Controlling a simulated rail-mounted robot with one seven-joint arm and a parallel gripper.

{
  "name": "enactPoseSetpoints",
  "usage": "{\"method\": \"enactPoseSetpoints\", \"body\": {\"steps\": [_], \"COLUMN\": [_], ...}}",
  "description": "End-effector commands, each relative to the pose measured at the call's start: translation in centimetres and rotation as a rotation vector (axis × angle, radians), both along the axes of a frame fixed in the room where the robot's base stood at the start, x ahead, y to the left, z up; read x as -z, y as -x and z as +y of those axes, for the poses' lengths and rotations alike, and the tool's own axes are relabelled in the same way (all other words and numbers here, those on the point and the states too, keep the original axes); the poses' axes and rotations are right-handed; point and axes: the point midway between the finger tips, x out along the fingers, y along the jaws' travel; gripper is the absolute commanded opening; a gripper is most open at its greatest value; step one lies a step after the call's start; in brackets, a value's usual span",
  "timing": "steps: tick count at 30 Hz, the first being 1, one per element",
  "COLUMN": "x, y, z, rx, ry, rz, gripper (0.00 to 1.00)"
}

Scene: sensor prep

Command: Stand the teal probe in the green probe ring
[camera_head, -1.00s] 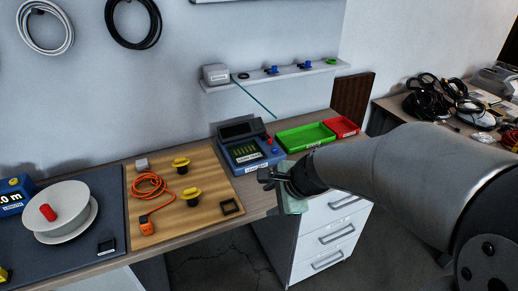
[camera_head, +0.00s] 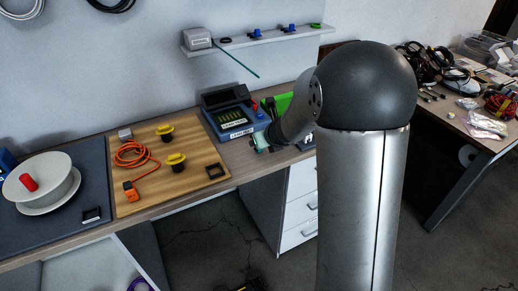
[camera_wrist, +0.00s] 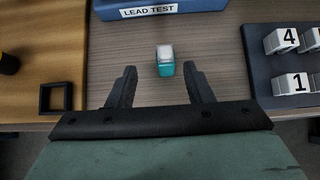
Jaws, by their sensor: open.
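A small teal block with a white top, which appears to be the teal probe (camera_wrist: 165,62), stands on the wooden bench top in the wrist view. It is in front of the blue lead tester. My gripper (camera_wrist: 159,72) is open, with one finger on each side of the probe in the picture and no visible contact. In the head view my gripper (camera_head: 262,144) is low at the bench's front edge, and I cannot make out the probe clearly there. A green ring (camera_head: 316,26), likely the probe ring, lies at the right end of the wall shelf.
The lead tester (camera_head: 232,116) stands behind my gripper. A thin teal rod (camera_head: 240,63) juts from the shelf (camera_head: 270,38). A wooden board (camera_head: 200,186) with orange cable lies left. In the wrist view, a dark tray (camera_wrist: 262,72) with numbered blocks is right. My arm hides much of the bins.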

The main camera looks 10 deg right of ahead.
Motion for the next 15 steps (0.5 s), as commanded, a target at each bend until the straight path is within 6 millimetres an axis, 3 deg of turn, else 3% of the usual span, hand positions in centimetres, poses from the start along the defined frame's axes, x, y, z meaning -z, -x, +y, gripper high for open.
{"method": "enactPoseSetpoints", "body": {"steps": [7,15], "x": [1.1,3.5], "y": [-1.3,-4.5], "z": [0.2,0.5], "rx": [-0.001,-0.003], "ry": [0.001,0.0], "rz": [0.001,0.001], "gripper": [0.46,0.46]}}
